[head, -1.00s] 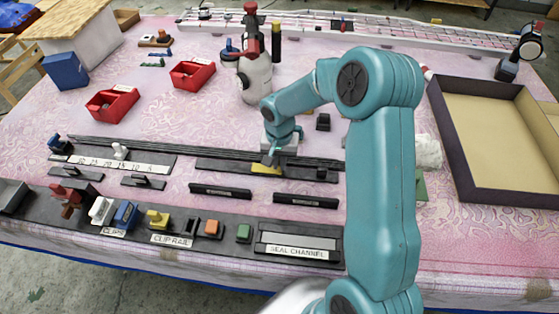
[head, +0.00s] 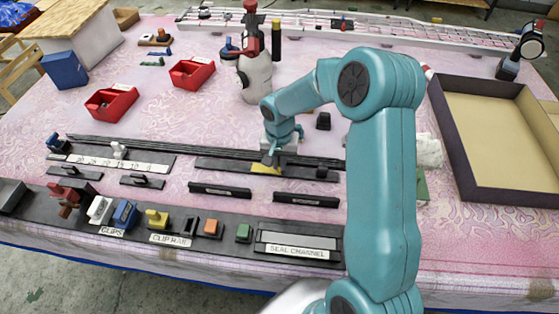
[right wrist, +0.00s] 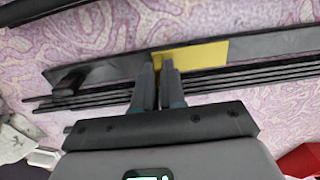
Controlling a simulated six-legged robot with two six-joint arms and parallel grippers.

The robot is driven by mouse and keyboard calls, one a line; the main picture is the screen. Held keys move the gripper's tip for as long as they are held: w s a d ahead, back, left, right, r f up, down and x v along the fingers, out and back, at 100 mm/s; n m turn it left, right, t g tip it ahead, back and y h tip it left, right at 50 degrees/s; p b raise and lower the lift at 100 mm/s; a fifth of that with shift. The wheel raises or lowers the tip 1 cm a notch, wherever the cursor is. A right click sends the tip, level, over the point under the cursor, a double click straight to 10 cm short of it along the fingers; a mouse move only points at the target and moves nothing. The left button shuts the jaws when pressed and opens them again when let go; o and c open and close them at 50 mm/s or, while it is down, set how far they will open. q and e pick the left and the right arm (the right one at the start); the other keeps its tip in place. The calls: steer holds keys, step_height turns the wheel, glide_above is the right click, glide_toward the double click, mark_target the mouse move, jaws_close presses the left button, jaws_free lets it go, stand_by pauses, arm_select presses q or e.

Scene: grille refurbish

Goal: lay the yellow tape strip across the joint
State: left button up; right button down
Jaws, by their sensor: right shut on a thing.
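The yellow tape strip (head: 266,169) lies flat on a dark strip beside the long dark bars (head: 220,149) in the head view. In the right wrist view the yellow strip (right wrist: 195,54) extends to the right of my fingertips. My right gripper (head: 269,162) points down at the strip, its fingers (right wrist: 161,62) close together and shut on the tape's near end. The fingers hide the end of the strip. I cannot make out the joint itself in either view. My left gripper is not in view.
A tool rail (head: 70,203) with several coloured clips and a seal channel (head: 298,245) runs along the front edge. Two red bins (head: 192,74) sit at the back left. A large open tray (head: 470,185) stands at the right. A dark block (head: 323,121) is near the arm.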

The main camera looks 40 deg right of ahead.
steer(key=shift+f, duration=0.1)
stand_by(0.5)
steer(key=c, duration=0.6)
jaws_free()
steer(key=shift+r+p, duration=1.95)
steer(key=shift+r, duration=1.6)
steer(key=shift+f, duration=0.1)
